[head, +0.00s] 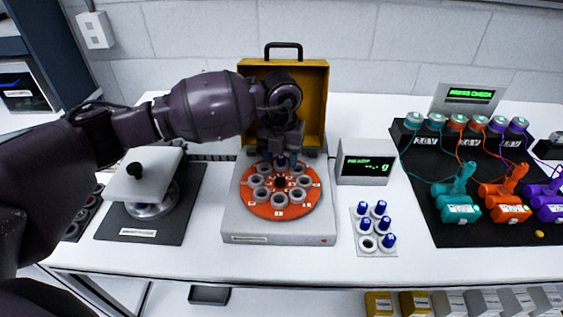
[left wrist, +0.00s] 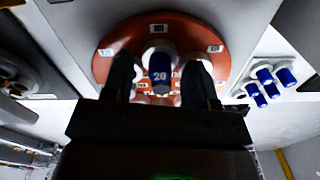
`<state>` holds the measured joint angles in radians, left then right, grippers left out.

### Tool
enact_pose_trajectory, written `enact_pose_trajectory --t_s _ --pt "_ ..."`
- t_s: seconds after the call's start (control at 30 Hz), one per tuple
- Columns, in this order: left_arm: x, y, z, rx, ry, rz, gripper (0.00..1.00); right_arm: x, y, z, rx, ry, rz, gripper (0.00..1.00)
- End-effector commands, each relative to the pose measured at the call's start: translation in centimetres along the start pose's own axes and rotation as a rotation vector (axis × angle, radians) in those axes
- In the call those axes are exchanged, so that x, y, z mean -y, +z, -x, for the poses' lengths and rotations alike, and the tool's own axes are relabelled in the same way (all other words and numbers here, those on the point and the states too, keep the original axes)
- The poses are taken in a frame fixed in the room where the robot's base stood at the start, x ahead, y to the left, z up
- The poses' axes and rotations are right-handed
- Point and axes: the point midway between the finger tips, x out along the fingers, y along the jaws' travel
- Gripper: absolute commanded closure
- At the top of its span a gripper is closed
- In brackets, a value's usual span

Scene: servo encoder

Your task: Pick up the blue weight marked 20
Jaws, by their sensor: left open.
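The blue weight marked 20 (left wrist: 160,73) stands in a white-grey cup of the orange round plate (head: 263,210). Its blue top also shows in the head view (head: 281,161), just below my left gripper (head: 281,152). In the left wrist view my left gripper (left wrist: 159,62) is open, with one dark finger on each side of the weight. I cannot tell whether either finger touches it. The plate sits on a grey machine (head: 278,240) with a yellow lid raised behind. My right gripper is not in view.
A white holder (head: 362,249) with several blue-topped pieces stands right of the machine, below a small green display (head: 365,165). A press-like device (head: 140,185) on a dark mat is at left. Coloured, wired tools (head: 458,205) lie on a black mat at right.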

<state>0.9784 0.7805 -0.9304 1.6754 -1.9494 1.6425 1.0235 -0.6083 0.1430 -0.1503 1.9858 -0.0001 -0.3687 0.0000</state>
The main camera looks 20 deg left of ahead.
Motion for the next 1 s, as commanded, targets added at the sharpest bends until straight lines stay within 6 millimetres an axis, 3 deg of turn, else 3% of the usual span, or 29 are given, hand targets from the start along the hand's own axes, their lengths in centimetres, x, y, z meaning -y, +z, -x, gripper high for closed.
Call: enact_pose_trajectory --t_s 0.03,0.37,0.67,0.93,1.0 --pt "0.0 0.0 0.1 0.001 0.0 0.0 0.52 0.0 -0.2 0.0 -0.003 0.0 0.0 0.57" --pt "0.0 0.0 0.1 0.001 0.0 0.0 1.0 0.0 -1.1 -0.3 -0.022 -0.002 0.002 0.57" --pt "0.0 0.1 0.4 0.002 0.0 0.0 1.0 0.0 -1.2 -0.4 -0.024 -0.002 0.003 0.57" --pt "0.0 0.1 4.1 0.005 -0.001 0.0 1.0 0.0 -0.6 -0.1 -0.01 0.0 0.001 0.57" --pt "0.4 -1.6 3.6 0.0 -0.001 -0.004 1.0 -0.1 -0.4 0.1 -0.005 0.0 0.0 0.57"
